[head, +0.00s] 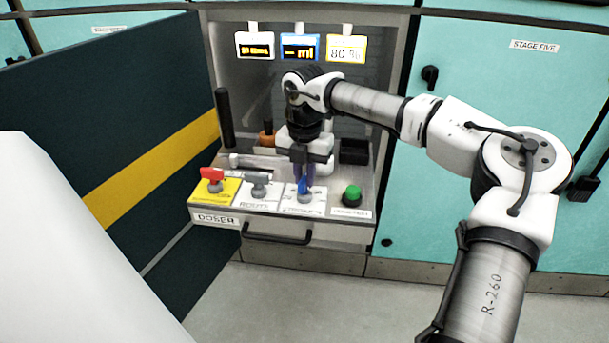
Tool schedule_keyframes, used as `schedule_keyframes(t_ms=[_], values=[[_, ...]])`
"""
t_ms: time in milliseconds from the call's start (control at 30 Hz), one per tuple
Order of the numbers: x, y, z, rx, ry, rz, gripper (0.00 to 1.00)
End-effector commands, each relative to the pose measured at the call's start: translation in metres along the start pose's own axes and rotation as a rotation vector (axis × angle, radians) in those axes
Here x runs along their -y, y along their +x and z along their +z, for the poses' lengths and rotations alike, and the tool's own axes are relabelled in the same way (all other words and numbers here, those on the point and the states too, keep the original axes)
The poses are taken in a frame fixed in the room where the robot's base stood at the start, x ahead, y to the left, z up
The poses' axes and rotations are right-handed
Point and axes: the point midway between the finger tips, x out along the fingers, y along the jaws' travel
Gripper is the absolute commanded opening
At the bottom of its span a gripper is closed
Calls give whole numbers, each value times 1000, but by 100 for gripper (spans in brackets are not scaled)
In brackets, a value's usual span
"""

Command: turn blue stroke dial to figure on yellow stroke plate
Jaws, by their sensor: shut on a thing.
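The blue stroke dial (304,187) stands on a white plate (286,205) on the sloped front of the doser bench. My gripper (304,180) points down over it and is shut on the blue dial's handle, hiding part of it. The yellow stroke plate (347,48) hangs at the upper right of the back panel and reads 80 with small blurred letters after it. Left of it, the blue-framed display (300,48) shows a dash and "ml". The scale marks around the blue dial are too small to read.
A red handle (212,175) on a yellow plate and a grey handle (260,180) on the ROUTE plate stand left of the blue dial. A green button (352,194) is to its right. A black box (354,151) and a dark upright post (223,118) stand behind.

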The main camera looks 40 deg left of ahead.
Motion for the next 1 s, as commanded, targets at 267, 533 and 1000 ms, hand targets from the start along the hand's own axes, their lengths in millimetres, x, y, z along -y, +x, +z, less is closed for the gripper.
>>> schedule_keyframes(t_ms=[267, 533, 1000], values=[[0, 0, 1, 3, 254, 1, 0], [0, 0, 0, 2, 446, 0, 0], [0, -1, 0, 2, 581, 1, 0]])
